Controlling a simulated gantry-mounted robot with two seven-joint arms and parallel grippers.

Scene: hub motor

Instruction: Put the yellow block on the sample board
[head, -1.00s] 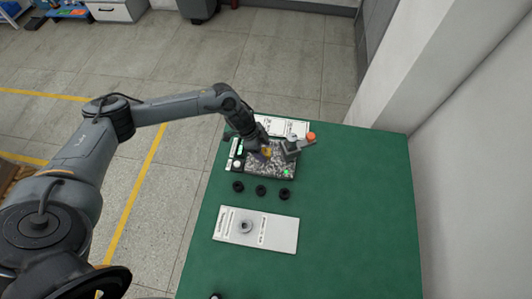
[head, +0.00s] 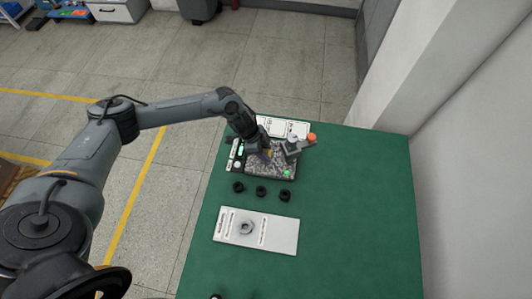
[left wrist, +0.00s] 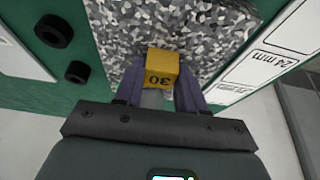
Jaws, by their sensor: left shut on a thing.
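The yellow block (left wrist: 161,67), marked 30, sits between the purple-grey fingers of my left gripper (left wrist: 158,84) in the left wrist view. My left gripper is shut on it, over the speckled grey plate (left wrist: 150,25). Whether the block touches the plate is unclear. In the head view my left gripper (head: 265,157) is over that plate and mostly hides the block. A white board (head: 277,233) with printed labels and a grey ring (head: 246,227) lies nearer on the green table. I cannot tell for certain that it is the sample board. My right gripper is not in view.
Several black rings (head: 261,191) lie in a row between the speckled plate and the white board. A grey device with an orange knob (head: 311,137) stands at the plate's right. A printed white sheet (head: 298,128) lies behind. The green table (head: 360,210) is clear on the right.

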